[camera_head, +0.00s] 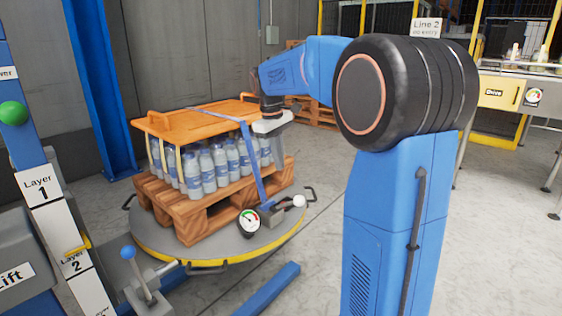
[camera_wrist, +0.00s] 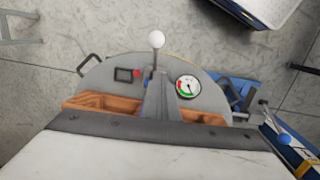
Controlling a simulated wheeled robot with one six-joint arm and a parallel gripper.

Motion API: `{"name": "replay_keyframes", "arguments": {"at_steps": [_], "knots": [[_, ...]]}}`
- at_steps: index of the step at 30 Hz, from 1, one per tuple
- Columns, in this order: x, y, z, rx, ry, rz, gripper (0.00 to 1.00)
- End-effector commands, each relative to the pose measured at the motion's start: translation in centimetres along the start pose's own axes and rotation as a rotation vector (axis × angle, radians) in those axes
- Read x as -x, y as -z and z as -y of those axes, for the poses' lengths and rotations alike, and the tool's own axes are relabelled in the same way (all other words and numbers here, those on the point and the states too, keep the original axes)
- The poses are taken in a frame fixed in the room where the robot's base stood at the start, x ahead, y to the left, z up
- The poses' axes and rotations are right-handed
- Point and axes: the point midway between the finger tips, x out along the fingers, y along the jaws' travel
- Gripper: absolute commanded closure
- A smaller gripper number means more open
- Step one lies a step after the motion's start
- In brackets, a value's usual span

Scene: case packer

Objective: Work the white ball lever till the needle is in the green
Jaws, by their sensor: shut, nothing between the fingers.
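The white ball lever (camera_head: 298,200) stands at the front right of the round turntable's top, and its white ball (camera_wrist: 157,40) shows at the top of the wrist view. The round gauge (camera_head: 249,221) is beside it. In the wrist view the gauge (camera_wrist: 187,87) has a red and green arc and a dark needle, too small to read surely. My gripper (camera_head: 276,160) is shut and empty, pointing down by the strapped bottles, above and behind the lever. Its grey fingers (camera_wrist: 157,95) show below the ball in the wrist view. They appear apart from the lever.
A wooden pallet (camera_head: 205,215) of bottles under an orange top board (camera_head: 190,119) sits on the turntable (camera_head: 160,245), with a blue strap (camera_head: 254,165) running down. A blue ball lever (camera_head: 128,253) and Layer post (camera_head: 45,200) stand left.

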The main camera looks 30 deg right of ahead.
Motion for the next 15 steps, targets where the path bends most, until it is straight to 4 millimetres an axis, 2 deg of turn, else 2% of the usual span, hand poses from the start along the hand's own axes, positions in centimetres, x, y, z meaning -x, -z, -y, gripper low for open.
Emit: {"name": "replay_keyframes", "arguments": {"at_steps": [12, 15], "knots": [[-7.5, -0.1, 0.0, -0.001, 0.002, 0.003, 1.0], [-8.3, -1.3, -0.5, -0.001, 0.001, 0.001, 1.0]]}}
